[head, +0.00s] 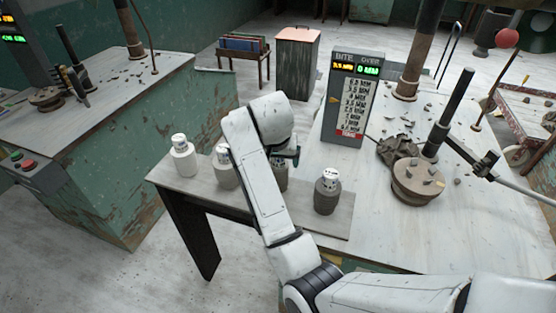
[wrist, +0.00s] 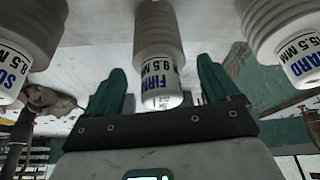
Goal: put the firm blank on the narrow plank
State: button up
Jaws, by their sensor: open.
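The firm blank, a pale grey stepped cylinder whose white cap reads FIRM, shows in the middle of the wrist view (wrist: 160,55), seen upside down. My gripper (wrist: 163,85) is open, with one green finger on each side of the blank's cap and visible space between. In the head view my gripper (head: 287,156) is mostly hidden behind my forearm, and the blank (head: 280,183) shows only in part beside the arm. It stands on a grey bench board (head: 270,208). I cannot tell for certain which surface is the narrow plank.
Other blanks stand in the row: a white one (head: 183,160), a grey one (head: 225,174) and a darker one (head: 327,195). A display panel (head: 347,100) stands behind. A round wheel (head: 418,182) and scraps lie right. Another bench (head: 110,140) is at left.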

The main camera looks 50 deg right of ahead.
jog(key=p+v, duration=0.4)
jog(key=v, duration=0.7)
jog(key=shift+r, duration=0.2)
jog(key=shift+f, duration=0.1)
jog(key=s+a+f+n, duration=0.1)
jog(key=s+f+n, duration=0.1)
jog(key=s+f, duration=0.2)
jog(key=s+a+f+n, duration=0.2)
jog(key=s+f, duration=0.1)
jog(key=f, duration=0.2)
jog(key=s+a+f+n, duration=0.1)
jog(key=s+f+n, duration=0.1)
jog(key=s+f, duration=0.2)
jog(key=shift+s+a+f+n+y, duration=0.25)
jog(key=shift+s+f+n+y, duration=0.15)
jog(key=shift+f, duration=0.15)
jog(key=s+a+f+n+y, duration=0.1)
jog(key=s+a+f+n, duration=0.1)
jog(key=s, duration=0.4)
jog(key=s+a+f+n+g+y, duration=0.1)
jog(key=s+a+f+n+y, duration=0.1)
jog(key=s+a+f, duration=0.3)
jog(key=shift+s+a+f+n, duration=0.2)
jog(key=shift+s+a+n, duration=0.1)
jog(key=shift+s+a, duration=0.9)
